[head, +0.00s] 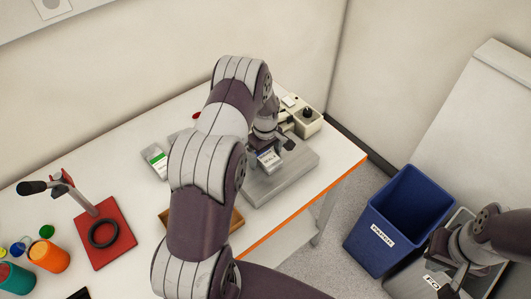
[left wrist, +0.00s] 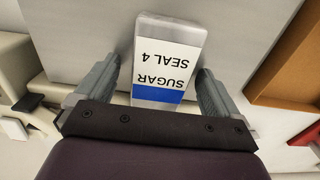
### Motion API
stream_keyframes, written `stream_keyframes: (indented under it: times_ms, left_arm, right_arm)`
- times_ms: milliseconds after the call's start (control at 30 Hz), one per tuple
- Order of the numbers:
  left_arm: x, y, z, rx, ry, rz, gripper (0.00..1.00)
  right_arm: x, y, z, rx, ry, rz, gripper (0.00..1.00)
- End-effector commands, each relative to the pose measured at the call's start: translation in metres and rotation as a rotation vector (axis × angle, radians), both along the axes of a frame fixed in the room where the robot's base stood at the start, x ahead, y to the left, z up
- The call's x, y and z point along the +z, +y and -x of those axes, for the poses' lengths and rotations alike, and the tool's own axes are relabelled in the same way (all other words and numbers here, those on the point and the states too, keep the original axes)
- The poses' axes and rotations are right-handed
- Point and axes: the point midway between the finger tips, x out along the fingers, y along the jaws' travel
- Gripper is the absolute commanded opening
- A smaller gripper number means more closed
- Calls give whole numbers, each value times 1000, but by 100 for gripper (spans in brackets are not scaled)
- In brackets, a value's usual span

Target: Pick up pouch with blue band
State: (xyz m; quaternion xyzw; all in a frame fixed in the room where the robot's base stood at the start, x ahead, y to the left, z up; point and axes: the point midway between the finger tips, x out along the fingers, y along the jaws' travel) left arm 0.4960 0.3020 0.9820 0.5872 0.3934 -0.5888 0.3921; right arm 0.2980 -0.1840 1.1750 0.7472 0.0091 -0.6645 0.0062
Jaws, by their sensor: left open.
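The pouch with a blue band (head: 269,158) lies on a grey metal plate (head: 296,176) near the right end of the table. In the left wrist view the white pouch (left wrist: 172,55) shows an upside-down label reading "SUGAR SEAL 4" above its blue band. My left gripper (left wrist: 154,88) is open, with one finger on each side of the pouch near its blue-band end. In the head view my left gripper (head: 270,148) is partly hidden by my own arm. My right gripper (head: 452,277) hangs at the lower right over the bins; its jaws are unclear.
A pouch with a green band (head: 155,160) lies left of my arm. A wooden tray (head: 237,221) is partly hidden by the arm. A device with a black knob (head: 307,120) stands behind the plate. A red-based stand (head: 103,233) is at left. A blue bin (head: 374,240) stands beyond the table edge.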

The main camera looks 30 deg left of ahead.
Motion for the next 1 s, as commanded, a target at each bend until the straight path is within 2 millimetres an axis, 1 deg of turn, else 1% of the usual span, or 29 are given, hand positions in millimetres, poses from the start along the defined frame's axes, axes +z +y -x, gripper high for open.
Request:
stream_keyframes:
  times_ms: [167, 200, 267, 300, 367, 400, 467, 500, 767, 867, 1000]
  left_arm:
    - [-2, 0, 0, 0, -1, -1, 96]
    - [-2, 0, 0, 0, -1, -1, 92]
    - [-2, 0, 0, 0, -1, -1, 73]
    - [-2, 0, 0, 0, -1, -1, 60]
    - [-2, 0, 0, 0, -1, -1, 40]
    - [-2, 0, 0, 0, -1, 0, 32]
    - [-2, 0, 0, 0, -1, 0, 32]
    - [-1, 0, 0, 0, -1, -1, 27]
    - [1, 0, -1, 0, -3, -1, 27]
    - [8, 0, -1, 0, -4, -2, 27]
    - [26, 1, -2, 0, -6, -2, 27]
  right_arm:
    - [-1, 0, 0, 0, 1, 0, 0]
    - [-1, 0, 0, 0, 1, 0, 0]
    - [-1, 0, 0, 0, 1, 0, 0]
    - [-1, 0, 0, 0, 1, 0, 0]
    - [-1, 0, 0, 0, 1, 0, 0]
    - [-1, 0, 0, 0, 1, 0, 0]
    - [-1, 0, 0, 0, 1, 0, 0]
    - [-1, 0, 0, 0, 1, 0, 0]
    - [-4, 0, 0, 0, 0, 0, 0]
    - [-10, 0, 0, 0, 0, 0, 0]
    - [-22, 0, 0, 0, 0, 0, 0]
